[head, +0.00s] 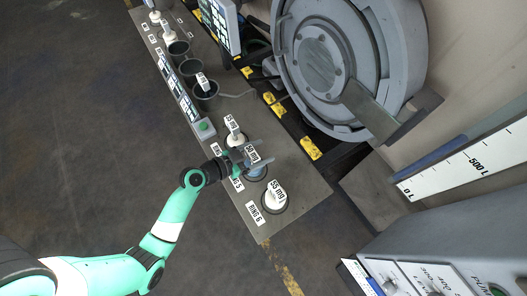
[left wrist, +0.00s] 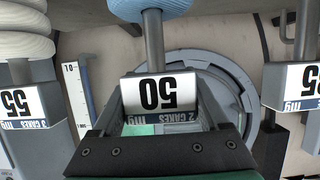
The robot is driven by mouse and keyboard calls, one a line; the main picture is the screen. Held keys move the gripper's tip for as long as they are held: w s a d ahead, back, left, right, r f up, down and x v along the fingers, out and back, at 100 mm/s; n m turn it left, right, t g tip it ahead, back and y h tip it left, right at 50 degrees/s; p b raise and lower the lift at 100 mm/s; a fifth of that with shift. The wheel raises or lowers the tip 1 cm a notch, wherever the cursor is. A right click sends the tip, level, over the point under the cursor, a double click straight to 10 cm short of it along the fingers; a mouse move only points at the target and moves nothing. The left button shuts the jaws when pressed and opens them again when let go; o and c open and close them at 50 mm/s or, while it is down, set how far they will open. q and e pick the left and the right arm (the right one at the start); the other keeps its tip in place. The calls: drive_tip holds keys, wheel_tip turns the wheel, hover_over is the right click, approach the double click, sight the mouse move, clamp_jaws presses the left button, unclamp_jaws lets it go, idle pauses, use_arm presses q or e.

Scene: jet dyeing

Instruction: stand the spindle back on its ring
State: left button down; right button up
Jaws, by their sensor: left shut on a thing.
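My left gripper (head: 254,154) is shut on the spindle's label block, marked 50 and 2 cakes (left wrist: 160,92). The spindle's grey shaft (left wrist: 153,42) and a blue cake (left wrist: 150,8) show in the left wrist view. In the head view the blue cake (head: 257,173) shows beside the jaws, by the ring 5 label (head: 237,184). The gripper and cake hide the ring there, so I cannot tell whether the spindle touches it. My right gripper is not in view.
A spindle with white cakes marked 55 (head: 274,199) stands at ring 6, close to the gripper. Another white-cake spindle (head: 235,135) stands on the other side. Dark pots (head: 205,96) line the bench (head: 285,210). A large round grey machine door (head: 330,65) is behind.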

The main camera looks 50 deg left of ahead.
use_arm(q)
drive_tip(key=shift+d+f, duration=0.1)
unclamp_jaws()
drive_tip(key=shift+r, duration=0.3)
drive_tip(key=p+v, duration=0.1)
drive_tip(key=v, duration=0.6)
drive_tip(key=shift+r+p, duration=0.2)
drive_tip(key=shift+p, duration=0.2)
drive_tip(key=p, duration=1.1)
approach(248, 156)
drive_tip(key=x, duration=0.2)
drive_tip(key=shift+w+d+f, duration=0.2)
drive_tip(key=shift+d, duration=0.05)
